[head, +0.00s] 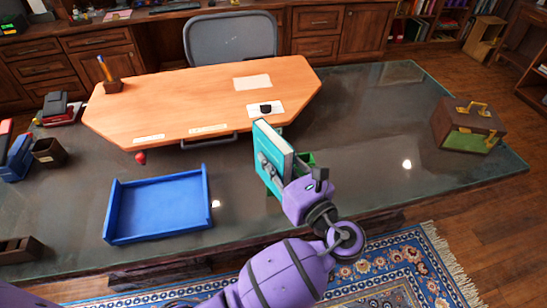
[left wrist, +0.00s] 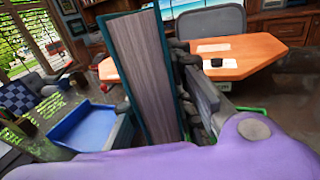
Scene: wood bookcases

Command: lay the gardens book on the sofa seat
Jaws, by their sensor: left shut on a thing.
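A teal book (head: 270,155) with pale pages is held upright above the dark glass desk. I cannot read its title. My left gripper (head: 277,168) is shut on it, with a finger against its teal cover. In the left wrist view the book (left wrist: 145,70) stands between the fingers, page edges facing the camera. A grey seat that looks like a sofa (left wrist: 38,82) shows at the far left of the left wrist view, by a window, with a blue checked cushion (left wrist: 16,97). Its seat is small and partly cut off. My right gripper is not in view.
The dark desk (head: 360,120) carries a raised wooden top (head: 190,100), an empty blue tray (head: 160,205), a brown and green case (head: 468,125) and a small red object (head: 140,157). A green item (head: 306,158) is partly hidden behind my gripper. A grey chair (head: 230,38) stands behind.

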